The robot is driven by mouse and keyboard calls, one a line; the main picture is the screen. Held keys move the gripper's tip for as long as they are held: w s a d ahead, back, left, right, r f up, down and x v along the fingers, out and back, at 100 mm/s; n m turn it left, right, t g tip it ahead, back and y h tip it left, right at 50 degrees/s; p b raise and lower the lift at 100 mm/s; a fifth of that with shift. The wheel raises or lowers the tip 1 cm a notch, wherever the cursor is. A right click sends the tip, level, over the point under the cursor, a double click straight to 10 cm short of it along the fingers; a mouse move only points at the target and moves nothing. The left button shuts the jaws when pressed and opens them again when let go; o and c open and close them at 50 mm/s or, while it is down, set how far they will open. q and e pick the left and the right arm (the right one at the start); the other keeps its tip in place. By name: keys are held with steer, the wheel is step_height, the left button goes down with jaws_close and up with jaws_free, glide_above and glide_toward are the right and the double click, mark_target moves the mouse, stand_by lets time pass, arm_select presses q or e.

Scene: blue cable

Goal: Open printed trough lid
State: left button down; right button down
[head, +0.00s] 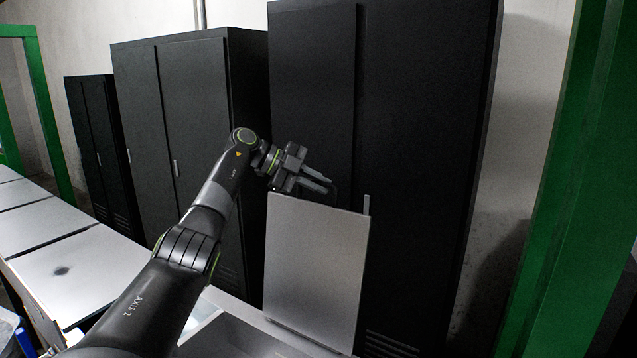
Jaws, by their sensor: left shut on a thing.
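The trough lid (317,270) is a flat grey panel. It stands nearly upright at the back of the open trough (240,336), with its plain face toward me; I see no print on this face. My left gripper (328,187) is at the lid's top edge, shut on a dark handle (334,191) there. The handle is mostly hidden behind the fingers and the edge. My left arm crosses the front of the trough and hides part of it. My right gripper is not in view.
Closed flat lids (75,268) run along the trough row at left; the nearest has a dark spot. Tall black cabinets (420,150) stand close behind the raised lid. A green post (575,180) rises at right. A blue item (22,340) shows at bottom left.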

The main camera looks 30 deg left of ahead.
arm_select(q)
steer(key=shift+s+f, duration=0.2)
steer(key=shift+f, duration=0.1)
steer(key=c, duration=1.8)
jaws_free()
steer(key=o, duration=0.3)
steer(key=shift+w, duration=0.25)
steer(key=shift+r, duration=0.1)
steer(key=shift+s+a+r, duration=0.2)
steer(key=shift+s+a, duration=0.05)
steer(key=shift+w+b+v, duration=0.2)
steer(key=shift+b+v, duration=0.65)
steer(key=shift+v, duration=7.4)
